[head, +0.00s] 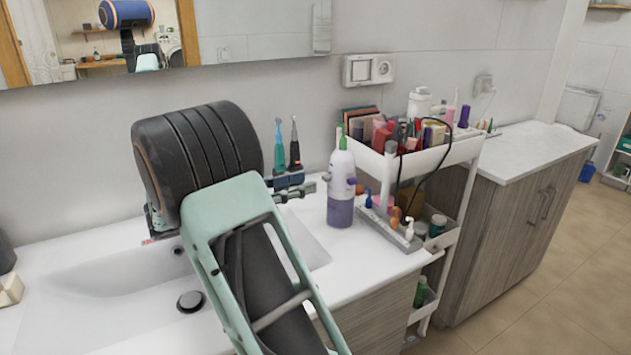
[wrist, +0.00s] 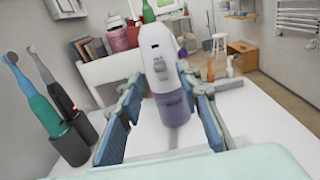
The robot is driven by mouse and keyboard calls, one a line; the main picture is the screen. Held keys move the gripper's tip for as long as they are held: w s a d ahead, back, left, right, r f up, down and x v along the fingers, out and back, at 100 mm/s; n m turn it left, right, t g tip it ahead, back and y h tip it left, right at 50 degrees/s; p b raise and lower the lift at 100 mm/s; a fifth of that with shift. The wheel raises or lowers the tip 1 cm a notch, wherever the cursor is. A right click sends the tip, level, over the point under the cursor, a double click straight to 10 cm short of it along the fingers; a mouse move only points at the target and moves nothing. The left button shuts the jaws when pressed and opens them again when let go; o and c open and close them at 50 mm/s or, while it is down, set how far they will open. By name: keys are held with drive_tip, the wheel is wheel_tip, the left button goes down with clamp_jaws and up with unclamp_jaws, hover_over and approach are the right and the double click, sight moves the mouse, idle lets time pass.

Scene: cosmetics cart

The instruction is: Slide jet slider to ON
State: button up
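The white and purple oral irrigator (head: 341,178) stands upright on the counter, right of the sink. In the wrist view the irrigator (wrist: 165,75) is straight ahead, and its front face shows small dark markings and a small grey jet slider (wrist: 160,65). I cannot read the slider's setting. My gripper (head: 314,187) is to the left of the irrigator, close to it. In the wrist view my gripper (wrist: 165,97) is open, its fingers spread to either side of the irrigator's body with nothing clearly held. Contact cannot be told.
Electric toothbrushes (wrist: 43,95) stand in dark holders at left in the wrist view. A white cart (head: 450,155) full of cosmetics is right of the irrigator. A grey tray (head: 392,228) with small brush heads lies beside it. The sink (head: 110,285) is below my arm.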

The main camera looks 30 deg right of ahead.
sight(323, 177)
drive_tip(key=shift+s+d, duration=0.1)
drive_tip(key=shift+d, duration=2.2)
clamp_jaws()
